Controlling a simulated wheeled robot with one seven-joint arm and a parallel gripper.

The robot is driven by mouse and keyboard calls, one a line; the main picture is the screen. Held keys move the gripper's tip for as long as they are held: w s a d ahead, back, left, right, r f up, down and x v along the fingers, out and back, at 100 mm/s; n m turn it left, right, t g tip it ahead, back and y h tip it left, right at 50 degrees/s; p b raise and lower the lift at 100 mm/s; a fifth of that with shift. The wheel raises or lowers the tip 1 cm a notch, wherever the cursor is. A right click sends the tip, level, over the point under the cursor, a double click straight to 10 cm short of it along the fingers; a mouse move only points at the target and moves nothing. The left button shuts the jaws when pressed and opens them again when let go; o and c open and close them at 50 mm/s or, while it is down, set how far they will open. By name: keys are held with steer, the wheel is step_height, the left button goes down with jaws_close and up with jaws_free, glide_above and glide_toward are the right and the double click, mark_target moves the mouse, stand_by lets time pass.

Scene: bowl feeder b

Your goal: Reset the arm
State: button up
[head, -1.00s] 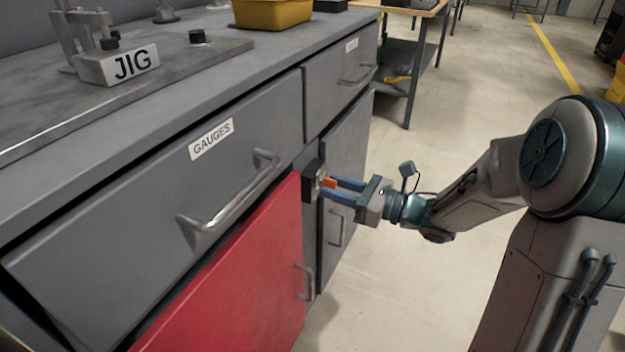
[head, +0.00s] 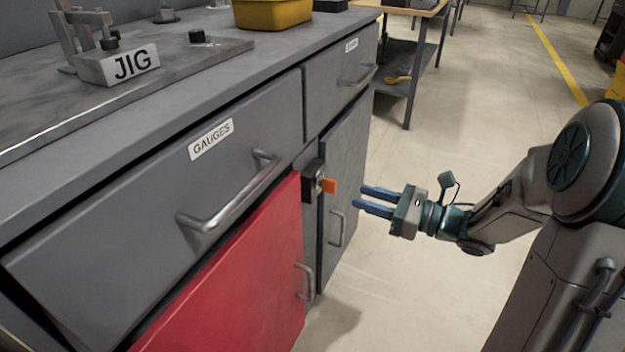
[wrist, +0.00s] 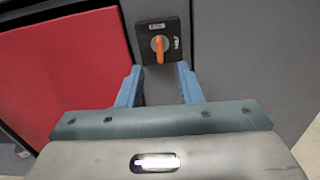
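My gripper (head: 364,198) is to the right of the workbench cabinet in the head view, its two blue fingers apart and pointing at the cabinet front. Nothing is between the fingers. In the wrist view my gripper (wrist: 160,88) also shows open and empty. A black switch box with an orange knob (head: 329,185) sits on the cabinet post between the red door and the grey door. The fingertips are clear of the knob. In the wrist view the orange knob (wrist: 159,46) is ahead of the fingers, its handle pointing roughly up and down.
The red door (head: 240,270), the GAUGES drawer (head: 120,200) with its bar handle and the grey door (head: 347,170) are close to the left. A yellow bin (head: 272,13) and a JIG block (head: 118,66) stand on the bench. Open floor (head: 450,110) lies behind my arm.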

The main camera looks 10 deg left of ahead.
stand_by(0.3)
steer(key=w+d+r+m+t+h+p, duration=0.2)
steer(key=w+r+m+t+h+p, duration=0.15)
steer(key=r+m+p, duration=0.25)
steer(key=w+d+r+m+t+h+p, duration=0.2)
steer(key=w+r+m+h+p, duration=0.1)
steer(key=r+m+h+p, duration=0.3)
steer(key=s+d+r+m+h+p, duration=0.2)
steer(key=d+r+m+h+p, duration=0.5)
steer(key=r+m+p, duration=0.65)
steer(key=s+r+m+g+p, duration=0.3)
steer(key=s+r+m+p, duration=0.1)
steer(key=s+m, duration=0.3)
steer(key=s+a+r+m+g+p, duration=0.1)
steer(key=s+r+m+g+p, duration=0.2)
steer(key=s+r+m+p, duration=0.2)
steer(key=s+r+m+g+p, duration=0.3)
steer(key=s+r+m+p, duration=0.2)
steer(key=s+m+p, duration=0.3)
steer(key=s+m, duration=0.2)
steer(key=m, duration=0.2)
steer(key=shift+s+a+r, duration=0.15)
steer(key=shift+s+r, duration=0.1)
steer(key=shift+s, duration=0.1)
steer(key=shift+h, duration=0.25)
steer(key=shift+c, duration=0.2)
